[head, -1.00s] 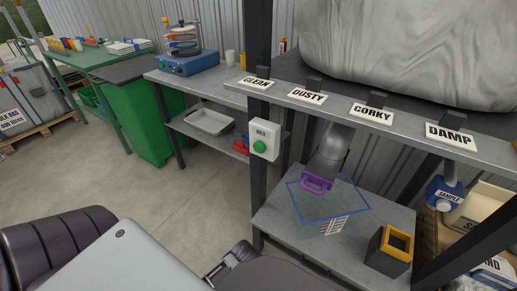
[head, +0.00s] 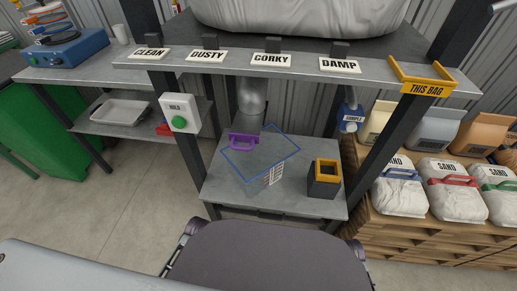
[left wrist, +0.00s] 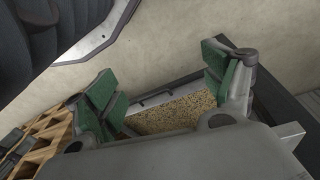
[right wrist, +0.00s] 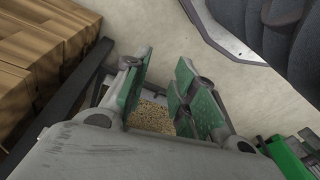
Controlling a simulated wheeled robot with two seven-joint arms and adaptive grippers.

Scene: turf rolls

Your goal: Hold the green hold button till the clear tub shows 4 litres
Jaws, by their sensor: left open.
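The green hold button (head: 179,123) sits on a white box (head: 180,106) on the dark left post. The clear tub (head: 273,164) has a blue rim and a white scale on its front, and stands on the lower shelf. I can make out no fill in it, and the scale is too small to read. A grey spout (head: 252,98) with a purple handle (head: 243,141) hangs at its back left. My left gripper (left wrist: 160,80) and right gripper (right wrist: 165,85) are both open and empty. Neither gripper shows in the head view, so both are outside the button's surroundings seen there.
A dark box with a yellow rim (head: 325,180) stands right of the tub. Labelled plates line the upper shelf, with a yellow THIS BAG bracket (head: 425,88) at right. Sand bags (head: 399,188) lie on pallets at right. Floor (head: 90,205) is open at left.

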